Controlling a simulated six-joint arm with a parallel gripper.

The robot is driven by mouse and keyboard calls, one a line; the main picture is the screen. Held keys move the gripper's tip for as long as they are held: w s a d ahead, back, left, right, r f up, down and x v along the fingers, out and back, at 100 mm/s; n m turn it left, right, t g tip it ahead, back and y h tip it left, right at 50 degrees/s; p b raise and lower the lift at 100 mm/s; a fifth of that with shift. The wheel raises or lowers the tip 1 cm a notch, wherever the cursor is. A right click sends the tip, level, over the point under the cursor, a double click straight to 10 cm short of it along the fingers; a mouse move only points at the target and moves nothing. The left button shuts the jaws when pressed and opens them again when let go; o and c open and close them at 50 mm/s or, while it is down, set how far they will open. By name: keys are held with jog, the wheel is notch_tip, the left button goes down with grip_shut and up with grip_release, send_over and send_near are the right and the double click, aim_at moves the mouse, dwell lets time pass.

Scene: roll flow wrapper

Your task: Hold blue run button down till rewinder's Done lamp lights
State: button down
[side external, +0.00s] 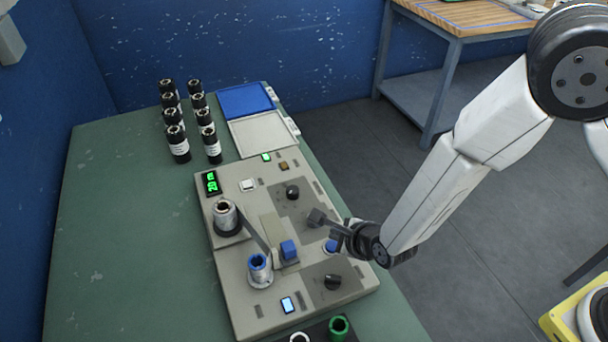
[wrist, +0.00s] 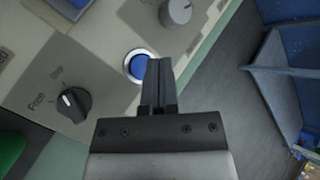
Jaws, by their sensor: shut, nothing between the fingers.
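The blue run button (side external: 331,246) sits at the right edge of the grey rewinder panel (side external: 230,290), partly hidden by my gripper. In the wrist view the round blue button (wrist: 136,66) has a pale ring. My gripper (side external: 318,218) is shut and empty, its fingers pointing left above the panel. In the wrist view the closed fingertips (wrist: 159,65) overlap the button's right rim; I cannot tell if they touch it. A small green lamp (side external: 266,157) is lit at the panel's far end, beside a dull amber square (side external: 283,166). Their labels are unreadable, so I cannot identify the Done lamp.
Two spindles, grey (side external: 226,218) and blue-topped (side external: 260,268), stand on the panel, with a blue block (side external: 288,250) nearby. A green display (side external: 211,183) is lit. Several black rolls (side external: 178,145) and two trays (side external: 246,98) stand behind.

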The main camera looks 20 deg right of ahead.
jog(key=shift+r, duration=1.95)
jog(key=shift+w+d+r+n, duration=0.1)
jog(key=shift+d+r+n, duration=0.2)
jog(key=shift+d, duration=0.1)
jog(key=s+d+r+n+g+h, duration=0.1)
jog(key=s+d+r+n+g, duration=0.2)
jog(key=d+n, duration=0.9)
jog(key=s+d+r+n+g+h, duration=0.1)
jog(key=s+d+r+n+g, duration=0.2)
jog(key=d+n, duration=0.9)
jog(key=s+r, duration=0.3)
jog(key=s, duration=0.1)
jog(key=shift+s+r, duration=0.2)
jog(key=shift+s, duration=0.2)
